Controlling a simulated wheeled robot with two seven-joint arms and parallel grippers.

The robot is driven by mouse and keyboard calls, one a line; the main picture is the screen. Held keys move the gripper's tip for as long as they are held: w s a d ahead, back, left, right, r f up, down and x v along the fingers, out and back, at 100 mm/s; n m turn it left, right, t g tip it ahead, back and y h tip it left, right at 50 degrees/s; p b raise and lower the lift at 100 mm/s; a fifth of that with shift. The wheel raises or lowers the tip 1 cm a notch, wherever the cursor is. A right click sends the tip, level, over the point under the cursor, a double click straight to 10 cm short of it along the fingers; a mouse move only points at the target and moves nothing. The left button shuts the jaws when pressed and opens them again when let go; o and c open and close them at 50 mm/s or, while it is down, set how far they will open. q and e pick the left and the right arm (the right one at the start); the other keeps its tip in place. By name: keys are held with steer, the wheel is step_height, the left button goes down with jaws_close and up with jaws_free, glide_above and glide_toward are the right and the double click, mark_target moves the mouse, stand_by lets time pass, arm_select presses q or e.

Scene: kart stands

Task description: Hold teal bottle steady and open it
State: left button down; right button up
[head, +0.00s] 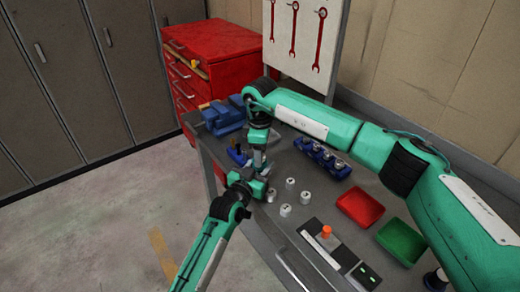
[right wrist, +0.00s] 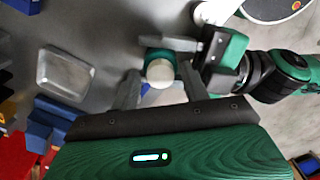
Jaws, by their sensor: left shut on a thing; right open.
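The teal bottle with a pale round cap (right wrist: 160,72) shows in the right wrist view, seen from above. My left gripper (right wrist: 183,45) reaches in from the right of that view and is shut on the bottle's teal body. My right gripper (right wrist: 160,88) is open, with one finger on each side of the cap; I cannot tell whether they touch it. In the head view my left gripper (head: 257,176) and right gripper (head: 257,158) meet near the bench's left edge, and they hide the bottle there.
On the grey bench (head: 320,205) stand several small white cylinders (head: 285,210), a blue rack (head: 322,157), a red tray (head: 360,206), a green tray (head: 402,241) and an orange-topped button (head: 326,232). A blue vise (head: 222,115) stands behind. A red drawer cabinet (head: 215,55) is beyond the bench.

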steer(key=c, duration=1)
steer(key=n, duration=1.2)
steer(key=shift+w, duration=0.1)
steer(key=n, duration=0.5)
steer(key=shift+r, duration=0.1)
steer(key=n, duration=0.4)
steer(key=shift+n, duration=0.4)
steer(key=n, duration=0.4)
steer(key=shift+n, duration=0.3)
steer(key=n, duration=0.4)
steer(key=shift+n, duration=0.4)
steer(key=n, duration=0.4)
steer(key=shift+n, duration=0.3)
steer(key=n, duration=0.4)
steer(key=shift+n, duration=0.4)
steer(key=n, duration=0.4)
steer(key=shift+n, duration=0.3)
steer(key=n, duration=0.4)
steer(key=shift+r+n, duration=0.1)
steer(key=shift+n, duration=0.3)
steer(key=n, duration=0.4)
